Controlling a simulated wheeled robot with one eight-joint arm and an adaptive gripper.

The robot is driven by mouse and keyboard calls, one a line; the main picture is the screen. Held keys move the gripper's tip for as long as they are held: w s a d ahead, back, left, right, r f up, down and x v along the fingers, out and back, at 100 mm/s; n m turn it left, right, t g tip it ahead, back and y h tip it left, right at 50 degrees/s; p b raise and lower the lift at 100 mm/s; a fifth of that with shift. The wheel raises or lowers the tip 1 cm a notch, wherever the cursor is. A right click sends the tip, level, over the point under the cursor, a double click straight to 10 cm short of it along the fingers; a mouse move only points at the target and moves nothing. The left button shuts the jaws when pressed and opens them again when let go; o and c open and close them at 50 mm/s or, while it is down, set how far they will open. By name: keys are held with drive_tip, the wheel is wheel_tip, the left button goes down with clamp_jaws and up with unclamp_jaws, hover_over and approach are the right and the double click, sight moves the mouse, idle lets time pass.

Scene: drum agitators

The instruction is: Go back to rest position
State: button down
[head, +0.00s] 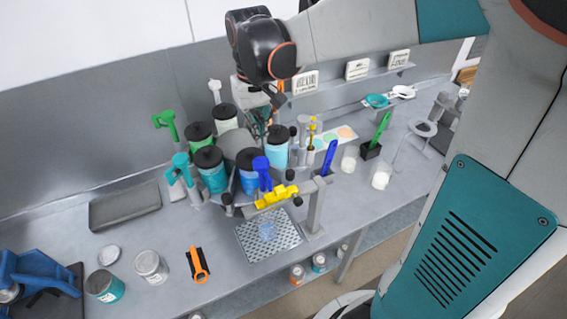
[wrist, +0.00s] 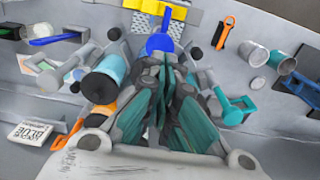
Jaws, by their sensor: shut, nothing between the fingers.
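My gripper (head: 260,125) hangs over the drum agitator carousel (head: 241,150) in the head view, behind the front drums and partly hidden by them. In the wrist view my gripper (wrist: 163,68) points toward the blue tap handle, fingers together with nothing held. Several drums with black lids ring the carousel, among them a light blue one (head: 277,153) and a teal one (head: 211,175). Whether the fingers touch any drum cannot be told.
A yellow part (head: 275,197) and a post stand above a perforated drip tray (head: 252,240). Cans (head: 150,267) and an orange-handled tool (head: 199,270) lie at the front left. A shelf with white label blocks (head: 357,70) runs along the back wall. The front bench middle has some free room.

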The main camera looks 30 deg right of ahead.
drive_tip(key=shift+s, duration=0.2)
drive_tip(key=s+r+t, duration=0.3)
drive_tip(key=s+t, duration=0.4)
drive_tip(key=s, duration=0.8)
wheel_tip(320, 180, down, 32)
drive_tip(key=b, duration=3.2)
drive_tip(key=shift+w, duration=0.15)
drive_tip(key=shift+r, duration=0.1)
